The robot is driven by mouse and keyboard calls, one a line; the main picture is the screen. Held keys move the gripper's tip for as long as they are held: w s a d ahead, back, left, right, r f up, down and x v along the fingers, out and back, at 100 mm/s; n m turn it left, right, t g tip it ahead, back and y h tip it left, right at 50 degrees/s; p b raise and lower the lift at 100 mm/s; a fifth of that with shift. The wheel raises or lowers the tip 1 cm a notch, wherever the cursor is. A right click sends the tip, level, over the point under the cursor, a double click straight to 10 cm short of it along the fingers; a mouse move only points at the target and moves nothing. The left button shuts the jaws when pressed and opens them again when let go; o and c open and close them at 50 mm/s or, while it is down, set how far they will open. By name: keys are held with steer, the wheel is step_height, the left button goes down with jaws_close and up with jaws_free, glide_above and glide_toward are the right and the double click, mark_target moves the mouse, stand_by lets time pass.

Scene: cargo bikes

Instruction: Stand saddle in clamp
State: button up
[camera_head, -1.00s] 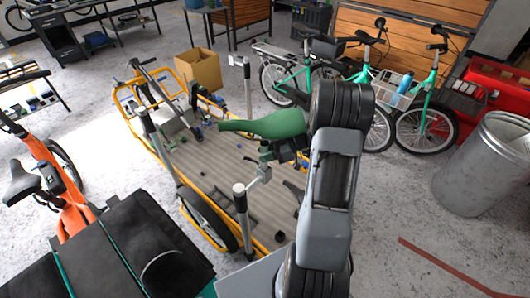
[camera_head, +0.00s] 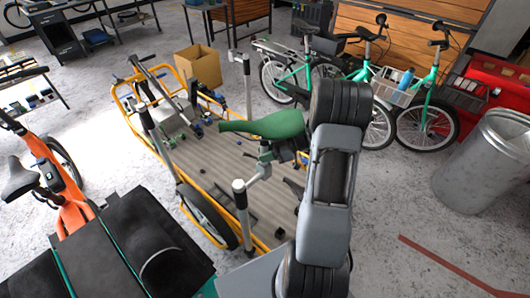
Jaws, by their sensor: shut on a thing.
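The green saddle (camera_head: 264,125) is upright and roughly level, its narrow nose pointing left, above the yellow-framed cargo bed. My gripper (camera_head: 283,147) is a dark shape under its right part, partly hidden by the saddle and my own arm. It is shut on the saddle, but the exact grip point is unclear. A short grey seatpost (camera_head: 265,153) shows below the saddle. The clamp (camera_head: 260,173) sticks out to the right from a white-topped post (camera_head: 240,195). The seatpost's lower end is close to the clamp; whether it is inside or just above cannot be told.
Other posts stand at the bed's left (camera_head: 147,120) and far side (camera_head: 247,80). A cardboard box (camera_head: 199,66) stands behind. Green bikes (camera_head: 416,100) and a grey bin (camera_head: 488,165) are to the right, an orange bike (camera_head: 66,212) left. The right foreground floor is mostly clear.

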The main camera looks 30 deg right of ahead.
steer(key=o, duration=1.1)
steer(key=shift+b+v, duration=0.95)
steer(key=shift+v, duration=5.9)
